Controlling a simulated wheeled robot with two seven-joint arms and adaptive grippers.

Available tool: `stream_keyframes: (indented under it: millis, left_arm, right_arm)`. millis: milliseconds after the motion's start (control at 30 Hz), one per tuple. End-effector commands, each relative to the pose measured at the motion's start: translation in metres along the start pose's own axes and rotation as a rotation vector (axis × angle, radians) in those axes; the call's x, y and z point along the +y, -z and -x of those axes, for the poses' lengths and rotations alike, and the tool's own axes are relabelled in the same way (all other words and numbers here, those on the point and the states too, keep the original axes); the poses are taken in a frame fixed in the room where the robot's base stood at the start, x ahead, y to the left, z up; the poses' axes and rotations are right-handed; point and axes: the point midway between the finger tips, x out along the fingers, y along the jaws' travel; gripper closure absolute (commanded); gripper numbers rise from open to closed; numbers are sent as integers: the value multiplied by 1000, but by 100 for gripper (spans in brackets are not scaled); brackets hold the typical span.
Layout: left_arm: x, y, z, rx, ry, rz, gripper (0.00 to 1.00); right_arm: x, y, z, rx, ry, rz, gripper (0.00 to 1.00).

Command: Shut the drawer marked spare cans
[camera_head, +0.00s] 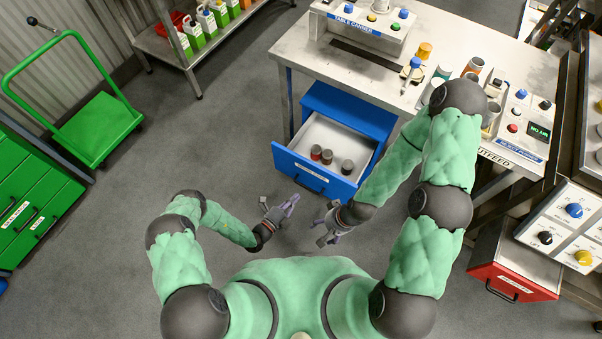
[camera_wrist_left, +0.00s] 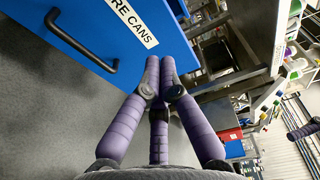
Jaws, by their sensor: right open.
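The blue drawer marked spare cans (camera_head: 330,187) stands pulled out of its blue cabinet (camera_head: 348,106) under the table. Its tray is open and holds three small cans (camera_head: 327,156). Its front, black handle and the end of the label, "RE CANS", show large in the left wrist view (camera_wrist_left: 90,22). My left gripper (camera_head: 290,203) is just in front of the drawer front, with its purple fingers (camera_wrist_left: 160,72) drawn together and nothing seen between them. I cannot tell whether they touch the drawer. My right gripper (camera_head: 326,230) is open and empty, lower and to the right.
The white table (camera_head: 464,34) above the cabinet carries the tabletop canner panel, cups and a control box. A red drawer (camera_head: 512,283) stands open at the right. A green cart (camera_head: 98,128) and green cabinet (camera_head: 30,200) stand at the left. The floor left of the drawer is clear.

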Motion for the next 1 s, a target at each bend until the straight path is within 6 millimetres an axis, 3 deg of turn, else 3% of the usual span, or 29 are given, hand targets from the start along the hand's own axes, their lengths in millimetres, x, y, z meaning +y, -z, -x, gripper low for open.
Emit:
stream_keyframes:
  millis: [100, 367, 1000]
  left_arm:
    - [3, -20, 4, -118, 21, 55, 100]
    - [4, -29, -9, -156, 31, 69, 100]
    - [2, -44, -115, -153, 31, 67, 100]
  right_arm:
    - [-2, 0, 5, 0, 0, 0, 27]
    - [-1, 0, 2, 0, 0, 0, 27]
    - [6, 1, -18, 0, 0, 0, 27]
